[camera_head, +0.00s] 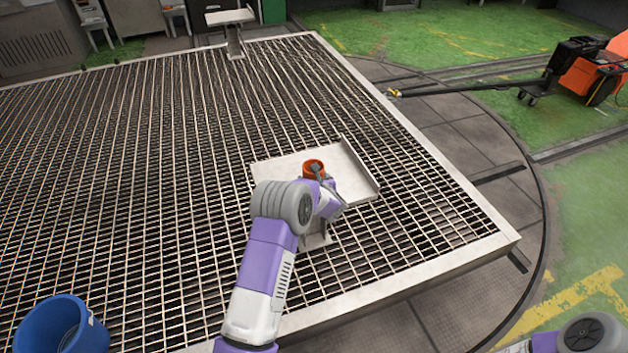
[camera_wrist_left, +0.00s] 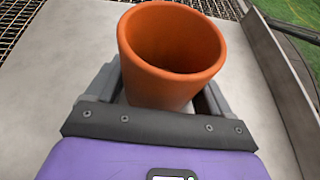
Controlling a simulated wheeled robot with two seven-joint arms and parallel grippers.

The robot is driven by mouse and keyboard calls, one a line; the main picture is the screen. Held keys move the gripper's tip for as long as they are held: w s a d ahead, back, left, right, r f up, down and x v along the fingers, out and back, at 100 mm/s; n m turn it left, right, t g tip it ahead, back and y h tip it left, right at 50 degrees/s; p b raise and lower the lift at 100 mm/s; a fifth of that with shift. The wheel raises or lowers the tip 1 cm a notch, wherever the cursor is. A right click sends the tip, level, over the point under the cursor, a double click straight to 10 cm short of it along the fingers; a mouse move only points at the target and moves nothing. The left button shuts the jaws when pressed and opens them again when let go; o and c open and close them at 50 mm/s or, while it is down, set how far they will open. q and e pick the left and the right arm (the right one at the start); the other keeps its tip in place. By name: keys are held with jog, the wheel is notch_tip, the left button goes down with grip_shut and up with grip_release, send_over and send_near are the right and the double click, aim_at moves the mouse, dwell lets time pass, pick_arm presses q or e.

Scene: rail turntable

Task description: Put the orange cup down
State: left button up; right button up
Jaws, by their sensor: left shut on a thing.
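The orange cup (camera_wrist_left: 168,95) is upright between the fingers of my left gripper (camera_wrist_left: 162,88) in the left wrist view. The gripper is shut on it. In the head view the cup (camera_head: 313,168) shows at the end of my left arm, over the pale tray-like plate (camera_head: 277,168) with a raised right edge. The cup looks empty inside. Its base is hidden by the gripper, so I cannot tell whether it touches the plate. My right gripper is not in view; only part of my right arm shows at the bottom right.
The plate stands on a post above a large metal grating (camera_head: 130,190). A blue cylindrical container (camera_head: 45,325) is at the bottom left. A smaller pale stand (camera_head: 231,18) is at the back. An orange and black machine (camera_head: 580,70) stands at the right. The plate's left part is clear.

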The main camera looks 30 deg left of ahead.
pick_arm(q)
jog(key=o, duration=1.1)
jog(key=shift+f, duration=0.1)
jog(key=shift+s+d+r+p, duration=0.15)
jog(key=shift+d+r+p, duration=0.1)
jog(key=shift+r+p, duration=0.1)
jog(key=p+v, duration=0.2)
jog(key=v, duration=0.9)
jog(key=shift+s+d, duration=0.1)
jog(key=shift+s, duration=0.1)
jog(key=shift+f, duration=0.1)
